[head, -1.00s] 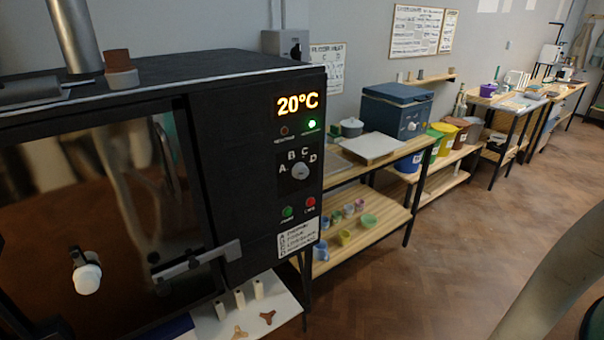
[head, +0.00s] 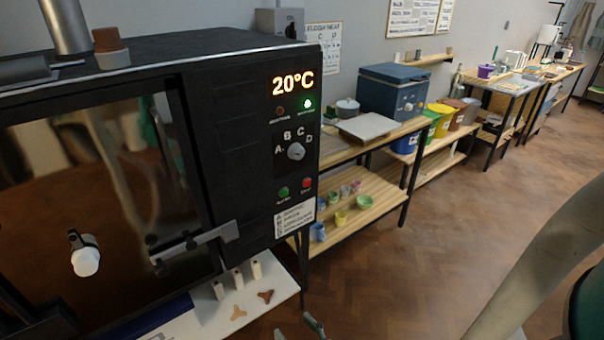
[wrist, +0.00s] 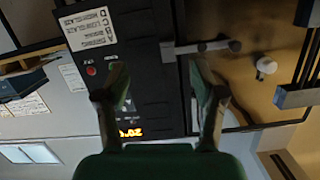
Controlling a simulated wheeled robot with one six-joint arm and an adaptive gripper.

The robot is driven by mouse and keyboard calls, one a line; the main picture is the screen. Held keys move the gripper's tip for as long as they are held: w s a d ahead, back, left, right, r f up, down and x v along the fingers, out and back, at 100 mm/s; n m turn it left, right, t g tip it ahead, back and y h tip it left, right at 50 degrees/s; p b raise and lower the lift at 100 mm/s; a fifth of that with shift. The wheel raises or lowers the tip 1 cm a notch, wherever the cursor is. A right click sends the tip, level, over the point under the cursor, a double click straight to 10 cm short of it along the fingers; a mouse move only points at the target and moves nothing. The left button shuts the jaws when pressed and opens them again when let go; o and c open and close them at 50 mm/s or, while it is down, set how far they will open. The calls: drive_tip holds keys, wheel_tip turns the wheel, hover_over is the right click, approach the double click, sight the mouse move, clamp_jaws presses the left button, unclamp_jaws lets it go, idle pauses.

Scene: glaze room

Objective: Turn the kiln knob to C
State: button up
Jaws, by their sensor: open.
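The kiln knob (head: 296,151) is a small grey dial on the kiln's black control panel (head: 247,135), with letters A, B, C and D arced above it. Which letter it points at is too small to tell. The display (head: 293,84) reads 20°C. In the wrist view, which is upside down, my gripper (wrist: 160,82) is open and empty, its two fingers apart in front of the panel. The left finger partly covers the panel there, and I cannot make out the knob clearly. Part of my gripper also shows at the bottom edge of the head view.
Green and red buttons sit below the knob. A door latch (head: 195,245) sticks out left of the panel's lower part. A white board (head: 200,305) with small props lies below the kiln. A wooden shelf unit (head: 375,205) with cups stands to the right. Floor (head: 430,260) there is clear.

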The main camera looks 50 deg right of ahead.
drive_tip(key=w+d+r+h, duration=0.1)
drive_tip(key=w+d+r, duration=0.2)
drive_tip(key=w+d, duration=0.35)
drive_tip(key=n+t, duration=0.1)
drive_tip(key=t, duration=0.1)
approach(300, 154)
drive_tip(key=x, duration=0.9)
drive_tip(key=c, duration=1.1)
